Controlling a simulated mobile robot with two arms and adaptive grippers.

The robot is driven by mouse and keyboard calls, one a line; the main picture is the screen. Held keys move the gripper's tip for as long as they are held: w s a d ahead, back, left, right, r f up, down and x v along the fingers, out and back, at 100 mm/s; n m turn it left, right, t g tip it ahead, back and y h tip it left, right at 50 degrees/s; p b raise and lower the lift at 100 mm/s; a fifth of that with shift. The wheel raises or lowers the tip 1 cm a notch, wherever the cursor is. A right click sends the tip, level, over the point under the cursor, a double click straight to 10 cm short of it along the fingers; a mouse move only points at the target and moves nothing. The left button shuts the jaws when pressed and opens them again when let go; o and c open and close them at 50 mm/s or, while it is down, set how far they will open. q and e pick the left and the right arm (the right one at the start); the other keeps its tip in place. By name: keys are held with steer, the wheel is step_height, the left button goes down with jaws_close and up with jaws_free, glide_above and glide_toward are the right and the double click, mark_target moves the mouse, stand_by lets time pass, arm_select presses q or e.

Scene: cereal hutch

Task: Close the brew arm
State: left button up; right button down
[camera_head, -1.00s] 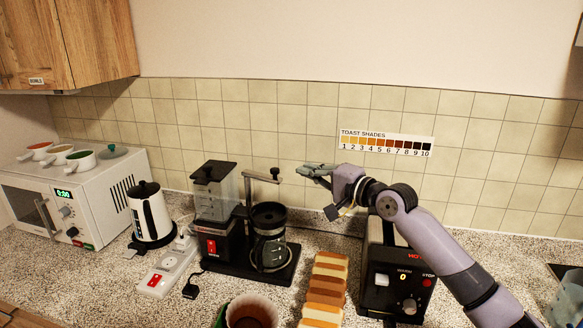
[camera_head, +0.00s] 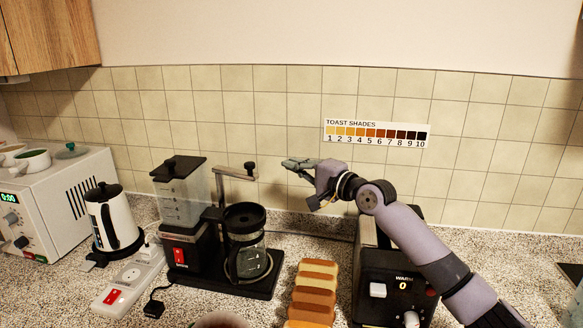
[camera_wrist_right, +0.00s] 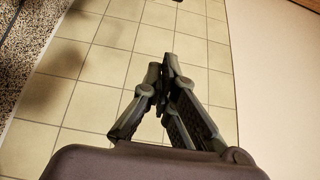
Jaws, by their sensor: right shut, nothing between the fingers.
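The coffee maker (camera_head: 186,236) stands on the counter left of centre, with a clear tank, a black base and a glass carafe (camera_head: 247,255) under a black lid. Its brew arm (camera_head: 233,173) is a thin metal bar with a black knob (camera_head: 250,167) at its right end, reaching out to the right above the carafe. My right gripper (camera_head: 287,163) is shut and empty, just right of the knob and apart from it in the head view. The right wrist view shows the fingers (camera_wrist_right: 164,62) together in front of the tiles. My left gripper is not in view.
A toaster (camera_head: 393,276) stands below my right arm. Bread slices (camera_head: 314,290) lie in a row in front. A power strip (camera_head: 128,281), a kettle (camera_head: 112,218) and a microwave (camera_head: 45,210) are on the left. The tiled wall (camera_head: 290,100) is close behind.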

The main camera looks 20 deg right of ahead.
steer(key=w+a+p, duration=0.4)
steer(key=a, duration=0.2)
steer(key=shift+p, duration=0.4)
steer(key=shift+w, duration=0.1)
steer(key=shift+a+f, duration=0.1)
